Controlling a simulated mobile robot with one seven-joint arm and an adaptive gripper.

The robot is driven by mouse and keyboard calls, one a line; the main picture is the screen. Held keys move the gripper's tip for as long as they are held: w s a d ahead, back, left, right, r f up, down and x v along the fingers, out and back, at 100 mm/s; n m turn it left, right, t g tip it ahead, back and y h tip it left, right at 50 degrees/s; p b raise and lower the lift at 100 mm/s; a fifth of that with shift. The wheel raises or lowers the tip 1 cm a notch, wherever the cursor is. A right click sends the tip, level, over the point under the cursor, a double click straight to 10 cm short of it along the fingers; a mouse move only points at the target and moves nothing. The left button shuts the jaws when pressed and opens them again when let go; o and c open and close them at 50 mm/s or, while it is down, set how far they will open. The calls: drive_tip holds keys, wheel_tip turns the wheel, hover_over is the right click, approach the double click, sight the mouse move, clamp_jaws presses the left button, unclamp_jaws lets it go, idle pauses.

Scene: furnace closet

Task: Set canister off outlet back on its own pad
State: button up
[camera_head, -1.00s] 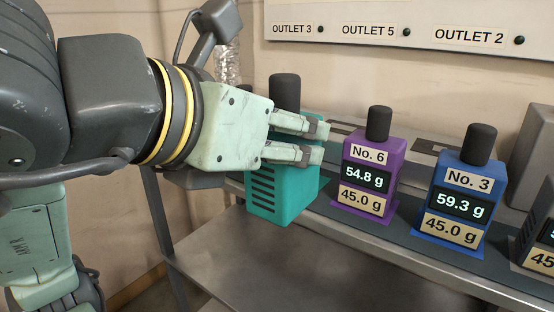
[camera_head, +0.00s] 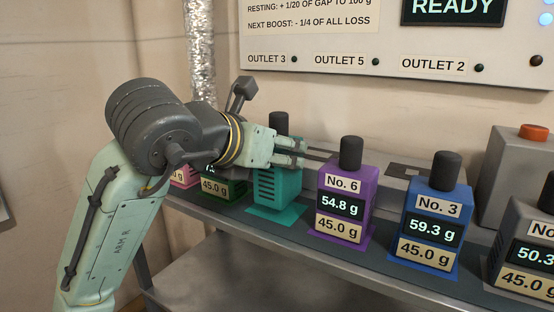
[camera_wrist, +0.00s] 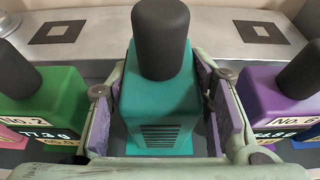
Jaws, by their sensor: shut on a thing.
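The teal canister (camera_head: 279,187) with a dark cap stands upright at the shelf's front row, over a teal pad (camera_head: 278,218). My gripper (camera_head: 303,153) is shut on its body, with one finger on each side. In the wrist view the teal canister (camera_wrist: 160,95) fills the space between the fingers, its vented side towards the camera. Whether its base rests fully on the pad is hard to tell. The outlet marks at the back include a dark square (camera_wrist: 57,32) and another dark square (camera_wrist: 259,32), both bare.
The purple No. 6 canister (camera_head: 346,199) stands close on the right, then the blue No. 3 canister (camera_head: 434,213) and a grey one (camera_head: 524,250). A green canister (camera_head: 222,189) and a pink one (camera_head: 184,177) stand left. A panel (camera_head: 400,45) labels the outlets.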

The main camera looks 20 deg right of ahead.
drive_tip(key=shift+f, duration=0.8)
drive_tip(key=shift+f, duration=0.1)
drive_tip(key=o, duration=1.4)
drive_tip(key=shift+f, duration=0.1)
drive_tip(key=shift+o, duration=0.2)
drive_tip(key=shift+r, duration=0.3)
drive_tip(key=v, duration=1.2)
drive_tip(key=shift+a+f, duration=0.1)
drive_tip(key=shift+f, duration=0.05)
